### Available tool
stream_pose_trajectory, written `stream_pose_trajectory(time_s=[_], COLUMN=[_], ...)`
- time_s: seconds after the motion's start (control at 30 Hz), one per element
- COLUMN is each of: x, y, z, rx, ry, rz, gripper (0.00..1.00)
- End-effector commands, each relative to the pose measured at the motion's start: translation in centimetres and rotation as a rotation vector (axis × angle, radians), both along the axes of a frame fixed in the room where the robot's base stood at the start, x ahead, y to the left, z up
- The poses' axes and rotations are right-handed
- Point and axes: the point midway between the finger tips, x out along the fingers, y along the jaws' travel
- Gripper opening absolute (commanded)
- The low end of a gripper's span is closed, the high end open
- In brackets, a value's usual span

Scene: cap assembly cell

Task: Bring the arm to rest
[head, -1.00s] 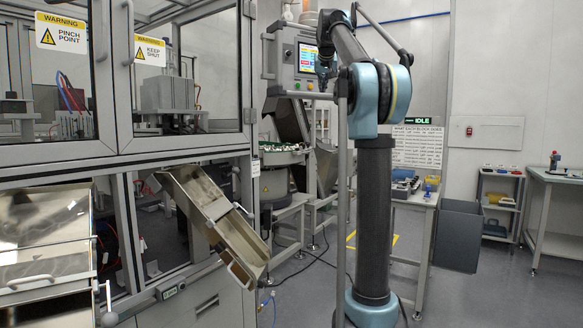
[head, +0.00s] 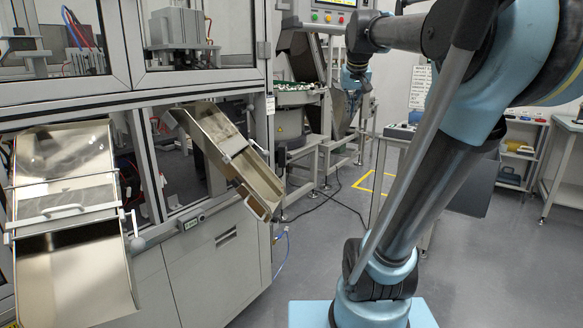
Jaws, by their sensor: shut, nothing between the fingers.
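My arm rises from its blue base, leans up to the right edge of the head view, and its upper part reaches back left to a dark wrist near the top centre. My gripper (head: 362,98) hangs below that wrist, small and pointing down, in front of the machinery at the back. Its fingers look closed, with nothing seen held. The elbow is partly cut off by the picture edge.
A grey machine cabinet (head: 215,262) fills the left, with one steel chute (head: 75,215) and a second chute (head: 228,158) jutting out. A round feeder (head: 292,97) and a touch panel (head: 333,8) stand behind. A side table (head: 571,190) is at far right. Grey floor lies between.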

Motion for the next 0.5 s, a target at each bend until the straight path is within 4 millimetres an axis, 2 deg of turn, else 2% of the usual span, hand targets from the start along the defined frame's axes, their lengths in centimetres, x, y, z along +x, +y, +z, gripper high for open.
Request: stream_pose_trajectory(time_s=[0.03, 0.5], x=[-2.1, -19.7], y=[0.0, 0.5], z=[-2.6, -25.1], rx=[0.001, 0.015], ry=[0.024, 0.246], rz=[0.002, 0.031], gripper=[0.0, 0.0])
